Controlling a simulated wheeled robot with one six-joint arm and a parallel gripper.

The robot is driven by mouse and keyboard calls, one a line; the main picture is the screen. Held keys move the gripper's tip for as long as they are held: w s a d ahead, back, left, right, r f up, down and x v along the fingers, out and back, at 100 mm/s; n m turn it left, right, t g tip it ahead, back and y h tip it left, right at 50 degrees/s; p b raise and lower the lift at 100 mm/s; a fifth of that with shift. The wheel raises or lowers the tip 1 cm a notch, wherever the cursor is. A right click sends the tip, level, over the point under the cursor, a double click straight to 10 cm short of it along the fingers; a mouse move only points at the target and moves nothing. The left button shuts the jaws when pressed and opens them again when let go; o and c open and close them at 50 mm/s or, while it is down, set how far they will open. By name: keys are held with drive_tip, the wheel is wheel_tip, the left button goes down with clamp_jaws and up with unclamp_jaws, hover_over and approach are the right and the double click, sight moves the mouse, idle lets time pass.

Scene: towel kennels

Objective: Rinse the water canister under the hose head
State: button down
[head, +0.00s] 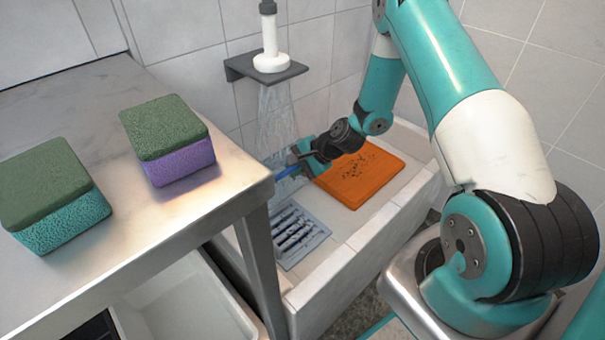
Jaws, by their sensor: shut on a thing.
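The white hose head (271,60) sits in a dark bracket on the tiled wall, and water (276,115) streams down from it. My gripper (296,166) reaches in from the right to the lower part of the stream. It is shut on a blue thing (284,173), which I take to be the water canister. Only a small part of the canister shows, at the stream's lower end; the table corner and my gripper are close around it in the picture. Its shape and tilt cannot be told.
A steel table (120,205) at the left carries a green-and-teal sponge (55,205) and a green-and-purple sponge (170,145). Below the stream is a floor drain (290,236) in a low-walled basin (345,255). An orange speckled mat (362,175) lies there. A pale tub (180,305) stands under the table.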

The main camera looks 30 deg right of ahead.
sight(270, 164)
drive_tip(key=shift+w+a, duration=0.15)
drive_tip(key=shift+w, duration=0.75)
drive_tip(key=shift+w+a, duration=0.2)
drive_tip(key=shift+w, duration=0.7)
drive_tip(key=shift+w+a, duration=0.15)
drive_tip(key=shift+w, duration=0.75)
drive_tip(key=shift+s+a+p, duration=0.2)
drive_tip(key=shift+a+p, duration=0.1)
drive_tip(key=shift+a, duration=0.7)
drive_tip(key=shift+s+a+p, duration=0.2)
drive_tip(key=shift+a+p, duration=0.05)
drive_tip(key=shift+a, duration=0.7)
drive_tip(key=s+d+p, duration=0.1)
drive_tip(key=s+d, duration=0.1)
drive_tip(key=s, duration=1.1)
drive_tip(key=shift+s+d+p, duration=0.3)
drive_tip(key=shift+s+p, duration=0.05)
drive_tip(key=shift+s, duration=0.05)
